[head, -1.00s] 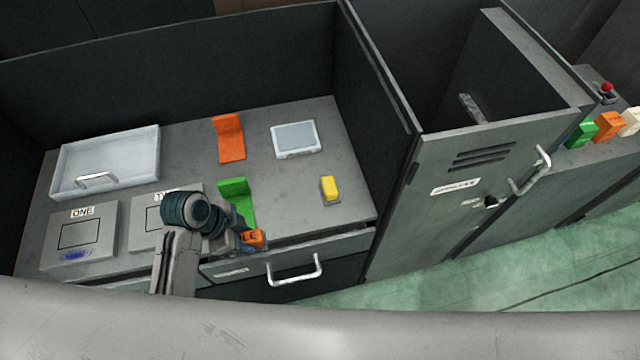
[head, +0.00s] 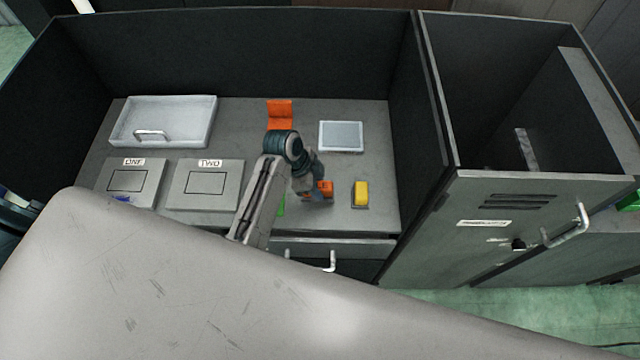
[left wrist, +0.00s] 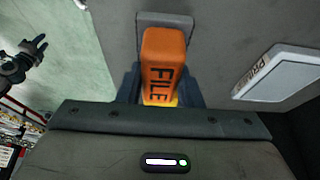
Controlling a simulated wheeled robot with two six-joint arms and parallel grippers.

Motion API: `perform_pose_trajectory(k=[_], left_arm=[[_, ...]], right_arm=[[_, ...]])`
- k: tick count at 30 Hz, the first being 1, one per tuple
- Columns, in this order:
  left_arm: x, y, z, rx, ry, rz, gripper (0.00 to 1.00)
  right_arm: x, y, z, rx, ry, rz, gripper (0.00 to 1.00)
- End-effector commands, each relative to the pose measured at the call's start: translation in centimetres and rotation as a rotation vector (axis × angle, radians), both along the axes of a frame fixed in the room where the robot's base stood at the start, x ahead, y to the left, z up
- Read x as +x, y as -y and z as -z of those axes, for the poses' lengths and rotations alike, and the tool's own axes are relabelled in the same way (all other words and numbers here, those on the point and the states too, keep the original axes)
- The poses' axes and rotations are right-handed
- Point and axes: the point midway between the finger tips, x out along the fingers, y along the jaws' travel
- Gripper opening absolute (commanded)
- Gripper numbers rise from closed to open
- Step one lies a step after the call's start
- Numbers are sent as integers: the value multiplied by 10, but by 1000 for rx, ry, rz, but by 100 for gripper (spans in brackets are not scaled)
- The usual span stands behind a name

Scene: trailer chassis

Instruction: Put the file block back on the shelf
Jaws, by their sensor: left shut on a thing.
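The file block (head: 325,187) is orange. In the left wrist view its face (left wrist: 163,68) reads FILE. My left gripper (head: 314,190) is shut on it, with dark fingers on both sides of the block in the left wrist view. The block is over the desk top, left of the yellow block; I cannot tell whether it touches the desk. A dark gripper (left wrist: 38,46), which seems to be my right one, shows small at the left of the left wrist view, away from the block. The shelf is hard to make out; only a green block (head: 628,202) shows at the right edge.
On the desk (head: 250,135) are a white tray (head: 190,122), pads ONE (head: 128,182) and TWO (head: 205,184), an orange bracket (head: 279,113), a pale-framed pad (head: 341,136) and a yellow block (head: 360,194). A tall partition and grey locker (head: 500,220) stand to the right.

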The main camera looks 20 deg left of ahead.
Motion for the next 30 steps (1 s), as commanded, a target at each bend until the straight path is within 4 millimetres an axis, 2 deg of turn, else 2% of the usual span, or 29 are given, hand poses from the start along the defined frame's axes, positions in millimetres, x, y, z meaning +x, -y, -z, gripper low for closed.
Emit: perform_pose_trajectory(k=[5,11,15,24,25,28,30], left_arm=[[14,4,0,0,0,1,11],[12,4,28,0,-2,1,11],[12,4,36,0,0,1,11],[12,3,39,0,1,1,11],[12,3,40,0,0,0,34],[12,3,39,0,1,0,54],[12,3,39,0,0,1,54]], right_arm=[[1,3,-8,-3,1,-1,36],[0,2,-23,-2,1,-1,36],[0,1,-24,-1,1,0,36],[0,-7,-21,8,1,2,36],[0,-8,-21,8,1,2,36],[0,-7,-21,8,1,2,36],[0,-7,-21,7,0,2,36]])
